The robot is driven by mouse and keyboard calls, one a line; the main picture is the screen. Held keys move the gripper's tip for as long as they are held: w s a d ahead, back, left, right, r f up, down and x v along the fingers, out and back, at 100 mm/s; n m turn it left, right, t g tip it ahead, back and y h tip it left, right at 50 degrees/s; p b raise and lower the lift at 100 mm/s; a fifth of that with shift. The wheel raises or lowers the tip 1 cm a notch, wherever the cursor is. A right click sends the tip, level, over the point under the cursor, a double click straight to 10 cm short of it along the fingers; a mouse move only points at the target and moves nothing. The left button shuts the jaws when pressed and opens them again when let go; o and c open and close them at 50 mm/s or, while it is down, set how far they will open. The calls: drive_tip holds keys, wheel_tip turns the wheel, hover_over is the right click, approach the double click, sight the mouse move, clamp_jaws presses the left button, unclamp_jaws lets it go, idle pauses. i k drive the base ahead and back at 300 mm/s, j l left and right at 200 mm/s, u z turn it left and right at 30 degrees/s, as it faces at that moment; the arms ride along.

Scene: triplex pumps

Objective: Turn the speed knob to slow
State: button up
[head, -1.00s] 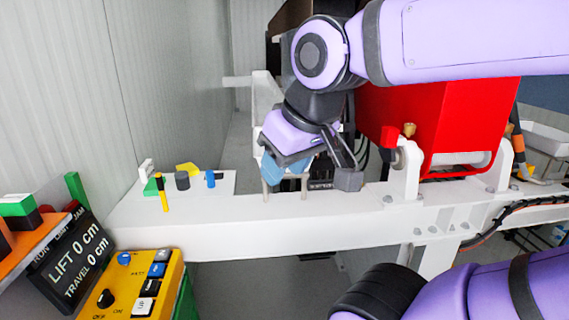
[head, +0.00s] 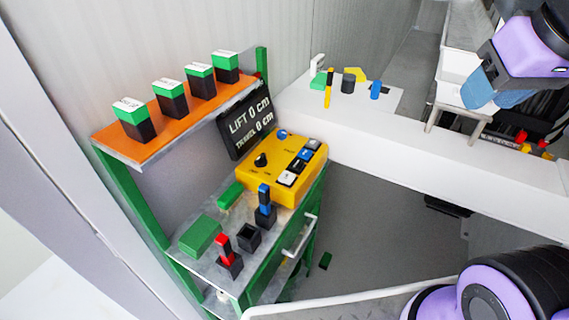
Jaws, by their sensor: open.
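A yellow control box (head: 311,171) stands on the green-framed cart at centre left. It has a black knob (head: 261,160) on its left part, a small blue knob (head: 282,134) at its far edge, and a column of blue, black and white buttons (head: 298,166). The labels by the knobs are too small to read now, so I cannot tell which is the speed knob or where it points. My gripper (head: 486,95) is at the upper right over the white beam, well away from the box. It is open; its fingers are hard to make out.
A black display (head: 250,122) reads LIFT 0 cm and TRAVEL 0 cm behind the box. An orange shelf (head: 150,153) with several green-topped blocks stands left. Red (head: 226,250) and blue (head: 265,205) levers stand in front. The white beam (head: 400,140) crosses at right.

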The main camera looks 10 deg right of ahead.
sight(282, 134)
drive_tip(key=j+u, duration=0.5)
drive_tip(key=u, duration=0.2)
drive_tip(key=i+j+u, duration=0.15)
drive_tip(key=u, duration=0.2)
